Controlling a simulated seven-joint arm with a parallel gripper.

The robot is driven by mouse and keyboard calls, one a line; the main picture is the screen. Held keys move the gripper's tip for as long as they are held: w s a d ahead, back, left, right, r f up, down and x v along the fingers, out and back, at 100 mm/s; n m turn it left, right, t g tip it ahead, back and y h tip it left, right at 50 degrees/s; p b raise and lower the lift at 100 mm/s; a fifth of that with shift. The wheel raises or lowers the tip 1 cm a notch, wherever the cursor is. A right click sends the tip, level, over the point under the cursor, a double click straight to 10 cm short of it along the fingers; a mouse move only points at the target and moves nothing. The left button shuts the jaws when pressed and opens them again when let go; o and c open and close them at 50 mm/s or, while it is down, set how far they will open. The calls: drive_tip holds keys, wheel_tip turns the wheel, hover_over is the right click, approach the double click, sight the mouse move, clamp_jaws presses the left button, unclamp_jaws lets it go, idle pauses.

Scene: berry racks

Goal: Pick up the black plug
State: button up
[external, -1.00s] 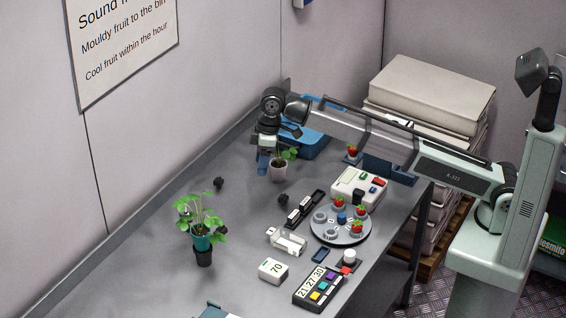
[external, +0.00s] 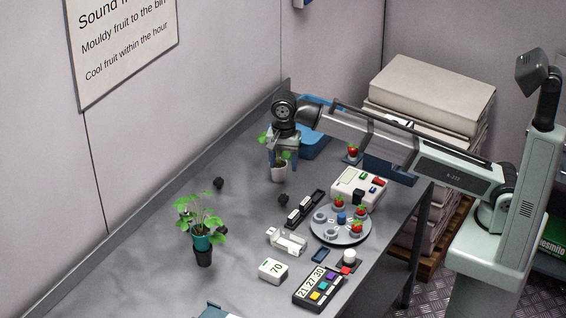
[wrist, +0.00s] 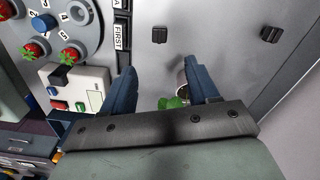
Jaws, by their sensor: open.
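In the wrist view my gripper (wrist: 159,66) shows the fingers wide apart, with green leaves and part of the pot by the right finger. Nothing is held. Two small dark pieces lie on the bare table, a nearer one (external: 284,198) and one further left (external: 219,183). A black block (external: 358,197) stands at the white box (external: 348,187). I cannot tell which of these is the black plug.
A round grey tray (external: 328,238) with strawberries stands at the right, beside a black label strip (external: 304,208). A taller plant (external: 201,238) stands front left. A blue bin (external: 313,145) is behind my gripper. The table's left middle is mostly clear.

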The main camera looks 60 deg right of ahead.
sight(283, 196)
drive_tip(key=shift+a+f+m, duration=0.1)
drive_tip(key=shift+f+m, duration=0.55)
drive_tip(key=shift+f, duration=2.8)
drive_tip(key=shift+a+f+m, duration=0.1)
drive_tip(key=shift+f+m, duration=0.55)
drive_tip(key=shift+f, duration=2.8)
drive_tip(key=c, duration=1)
